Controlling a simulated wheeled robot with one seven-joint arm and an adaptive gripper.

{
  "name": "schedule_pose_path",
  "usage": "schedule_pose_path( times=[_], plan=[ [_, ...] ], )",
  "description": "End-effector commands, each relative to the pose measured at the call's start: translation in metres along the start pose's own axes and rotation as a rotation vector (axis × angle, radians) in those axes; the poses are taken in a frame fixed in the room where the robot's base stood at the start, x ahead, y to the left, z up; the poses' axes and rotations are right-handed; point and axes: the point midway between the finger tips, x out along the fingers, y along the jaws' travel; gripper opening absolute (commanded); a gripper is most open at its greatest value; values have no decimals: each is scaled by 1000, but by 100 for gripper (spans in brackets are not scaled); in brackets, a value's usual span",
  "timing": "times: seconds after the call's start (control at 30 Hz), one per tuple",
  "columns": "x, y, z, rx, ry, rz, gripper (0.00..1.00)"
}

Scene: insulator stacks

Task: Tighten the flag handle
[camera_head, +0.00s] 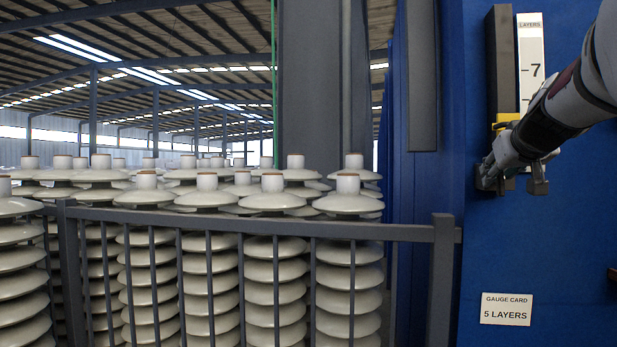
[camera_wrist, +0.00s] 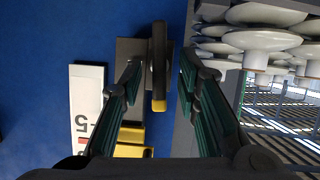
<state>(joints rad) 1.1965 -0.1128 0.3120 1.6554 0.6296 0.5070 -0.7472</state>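The flag handle (camera_wrist: 158,70) is a dark narrow bar with a yellow end, standing out from a grey block (camera_wrist: 130,48) in the wrist view. My gripper (camera_wrist: 161,64) is open, with one green-padded finger on each side of the handle and a visible gap on both sides.
The gauge's dark post (camera_head: 499,60) and white LAYERS scale (camera_head: 530,50) are on a blue panel (camera_head: 570,240). A gauge card (camera_head: 506,309) reads 5 LAYERS. A grey railing (camera_head: 250,226) fronts several insulator stacks (camera_head: 272,275) on the left.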

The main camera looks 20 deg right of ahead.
Motion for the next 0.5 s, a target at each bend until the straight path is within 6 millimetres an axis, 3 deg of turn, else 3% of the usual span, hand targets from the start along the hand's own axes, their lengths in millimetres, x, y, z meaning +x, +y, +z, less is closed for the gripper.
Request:
schedule_pose_path(
  times=[0.4, 0.5],
  plan=[
    [2, 0, 2, 0, 1, 0, 30],
    [2, 0, 2, 0, 0, 0, 7]
  ],
)
